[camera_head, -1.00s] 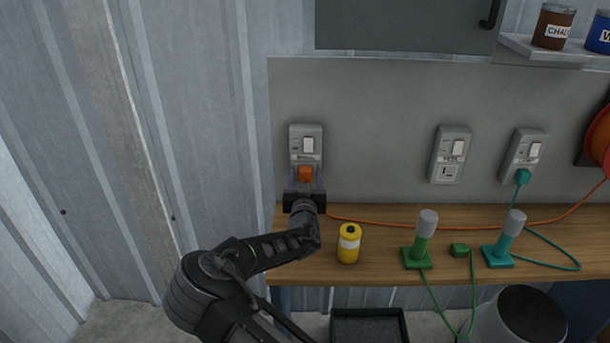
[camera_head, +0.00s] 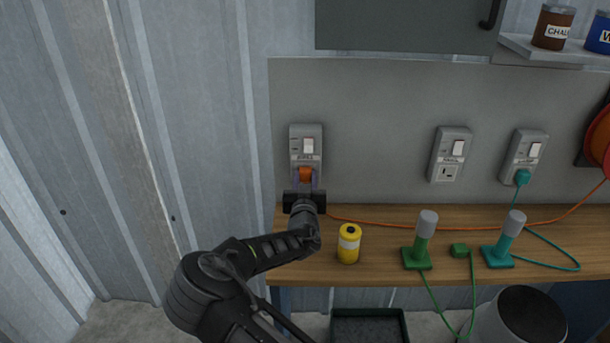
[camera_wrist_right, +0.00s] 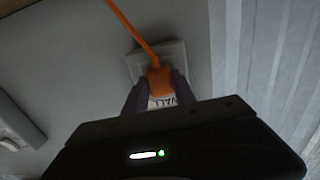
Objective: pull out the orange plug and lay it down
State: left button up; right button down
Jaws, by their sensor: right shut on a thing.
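The orange plug (camera_head: 306,174) is at the lower part of the left wall socket (camera_head: 306,145), against its face. Its orange cord (camera_head: 450,228) runs along the bench to the right. My right gripper (camera_head: 305,182) is shut on the plug, one finger on each side. In the right wrist view the plug (camera_wrist_right: 159,82) sits between the fingertips (camera_wrist_right: 158,90), with the socket plate behind it. Whether its pins are fully in the socket is hidden. My left gripper is not in view.
On the wooden bench (camera_head: 380,268) stand a yellow can (camera_head: 348,243), a green lamp (camera_head: 422,240), a loose green plug (camera_head: 460,250) and a teal lamp (camera_head: 504,240). A teal plug (camera_head: 522,177) sits in the right socket. Bench space left of the can is bare.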

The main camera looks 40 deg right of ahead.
dwell(0.3)
jog(key=shift+v, duration=3)
jog(key=a+n+t+y, duration=0.3)
jog(key=a+n+y, duration=0.4)
jog(key=a, duration=2)
jog(key=y, duration=0.3)
jog(key=shift+s+r+t+y, duration=0.3)
jog(key=shift+s+y, duration=0.05)
jog(key=shift+y, duration=0.05)
jog(key=shift+d, duration=0.1)
